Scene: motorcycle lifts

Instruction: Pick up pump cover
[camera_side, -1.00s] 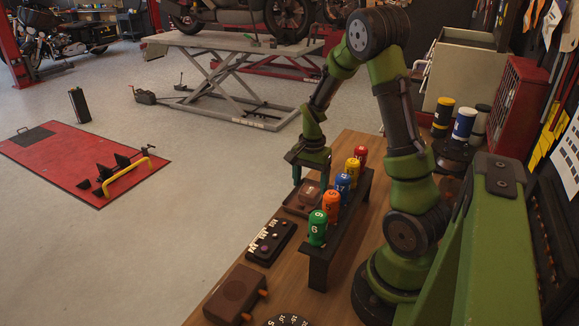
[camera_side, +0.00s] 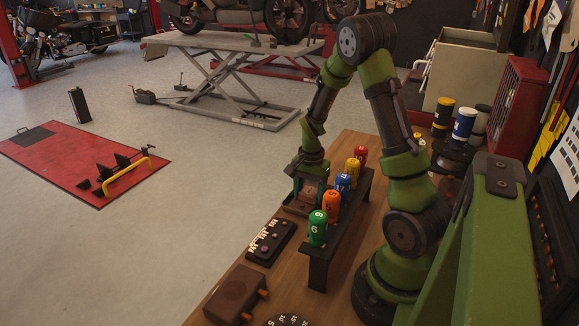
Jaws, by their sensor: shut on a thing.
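The pump cover (camera_side: 309,191) looks like a small brown-red block at the shallow brown tray on the wooden bench. My gripper (camera_side: 307,188) points down over the tray and is shut on the pump cover, with a finger on either side. The tray's front rim (camera_side: 296,210) shows just below the gripper. I cannot tell whether the cover still touches the tray floor. The gripper hides much of the cover and the tray's back part.
A dark raised rack (camera_side: 320,268) with several coloured numbered cans, including a green one (camera_side: 318,228), stands close to the right of the tray. A black panel with knobs (camera_side: 271,243) and a brown box (camera_side: 235,294) lie nearer. Open floor lies left of the bench.

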